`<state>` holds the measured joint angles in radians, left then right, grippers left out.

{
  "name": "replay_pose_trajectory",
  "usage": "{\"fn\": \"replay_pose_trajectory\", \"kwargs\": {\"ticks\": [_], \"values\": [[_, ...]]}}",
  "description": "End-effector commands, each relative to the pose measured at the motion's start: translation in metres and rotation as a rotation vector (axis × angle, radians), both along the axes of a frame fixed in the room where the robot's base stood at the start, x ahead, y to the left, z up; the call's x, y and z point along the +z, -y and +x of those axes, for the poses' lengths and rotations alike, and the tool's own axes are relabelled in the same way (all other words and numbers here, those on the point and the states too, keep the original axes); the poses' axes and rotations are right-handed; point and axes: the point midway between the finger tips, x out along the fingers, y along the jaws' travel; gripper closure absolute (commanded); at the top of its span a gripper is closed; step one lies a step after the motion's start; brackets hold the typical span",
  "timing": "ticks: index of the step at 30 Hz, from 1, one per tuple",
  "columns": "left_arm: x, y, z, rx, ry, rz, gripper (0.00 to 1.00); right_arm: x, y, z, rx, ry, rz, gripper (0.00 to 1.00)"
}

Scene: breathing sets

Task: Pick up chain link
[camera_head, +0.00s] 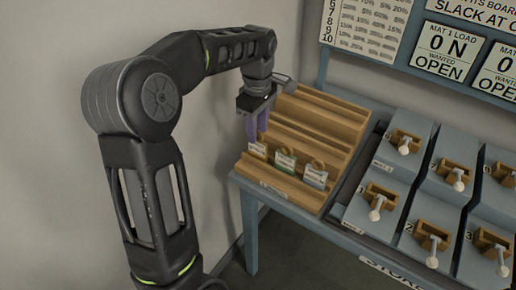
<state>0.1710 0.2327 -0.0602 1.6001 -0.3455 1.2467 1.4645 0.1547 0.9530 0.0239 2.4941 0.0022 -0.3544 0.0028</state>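A stepped wooden rack (337,128) stands at the table's left end. Three small tags stand in its front groove: one with a reddish mark (258,151), a green one (285,161) and a pale blue one (315,177). Brown ring-like pieces show at the tops of the tags; I cannot tell for certain which is the chain link. My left gripper (257,133) points down with its purple fingers just above or at the leftmost tag. The fingers overlap in view, so their gap and any contact are hidden. My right gripper is out of view.
Grey sloped blocks with wooden holders and white-knobbed levers (375,208) fill the table to the right. A blue-grey table edge (290,212) runs along the front. A wall board with signs (448,50) stands behind.

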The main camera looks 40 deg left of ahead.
Motion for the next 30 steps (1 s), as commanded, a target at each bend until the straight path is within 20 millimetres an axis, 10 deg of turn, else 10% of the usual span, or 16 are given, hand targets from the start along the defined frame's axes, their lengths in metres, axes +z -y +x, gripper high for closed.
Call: {"fn": "replay_pose_trajectory", "kwargs": {"ticks": [30], "values": [[-0.052,0.003,-0.001,0.000,0.001,0.000,0.64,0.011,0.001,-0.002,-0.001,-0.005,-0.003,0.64]]}}
